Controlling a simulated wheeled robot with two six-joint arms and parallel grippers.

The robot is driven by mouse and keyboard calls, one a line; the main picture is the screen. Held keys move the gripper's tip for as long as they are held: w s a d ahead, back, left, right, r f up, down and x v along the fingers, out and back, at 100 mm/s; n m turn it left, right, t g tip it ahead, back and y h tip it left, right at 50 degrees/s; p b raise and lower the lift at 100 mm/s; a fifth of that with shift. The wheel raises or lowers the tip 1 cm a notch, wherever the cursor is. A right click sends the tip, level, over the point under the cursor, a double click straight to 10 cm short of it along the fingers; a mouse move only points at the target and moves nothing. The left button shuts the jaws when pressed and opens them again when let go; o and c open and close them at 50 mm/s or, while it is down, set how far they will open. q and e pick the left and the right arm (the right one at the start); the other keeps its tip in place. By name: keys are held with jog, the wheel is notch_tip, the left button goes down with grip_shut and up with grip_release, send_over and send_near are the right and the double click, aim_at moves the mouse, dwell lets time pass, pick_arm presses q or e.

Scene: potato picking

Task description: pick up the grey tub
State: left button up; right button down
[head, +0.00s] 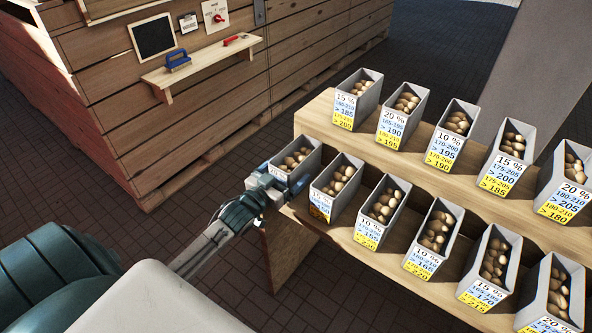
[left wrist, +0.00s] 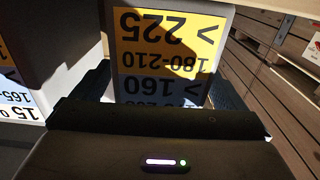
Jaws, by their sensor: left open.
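Several grey tubs of potatoes stand in two rows on a stepped wooden shelf. The leftmost grey tub (head: 309,167) of the lower row has my left gripper (head: 268,183) at its front end. In the left wrist view this tub (left wrist: 168,88) shows its yellow and blue label upside down, close up. The open fingers of my left gripper show at either side of the label, low in that view. I cannot tell whether they touch the tub. Its label is mostly hidden by the gripper in the head view. My right gripper is not in view.
The neighbouring grey tub (head: 345,200) stands close on the right, with a narrow gap. The wooden shelf (head: 318,122) has an upper step with more labelled tubs. A slatted wooden wall (head: 120,90) with a small ledge (head: 200,65) is behind. Dark tiled floor lies between.

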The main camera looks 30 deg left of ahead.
pick_arm(q)
jog(key=shift+w+f+b, duration=0.15)
jog(key=shift+w+b, duration=0.35)
jog(key=shift+w, duration=0.65)
jog(key=c, duration=1.2)
jog(key=shift+o, duration=0.2)
notch_tip(320, 180, up, 10)
jog(key=shift+r, duration=0.25)
jog(key=shift+f, duration=0.1)
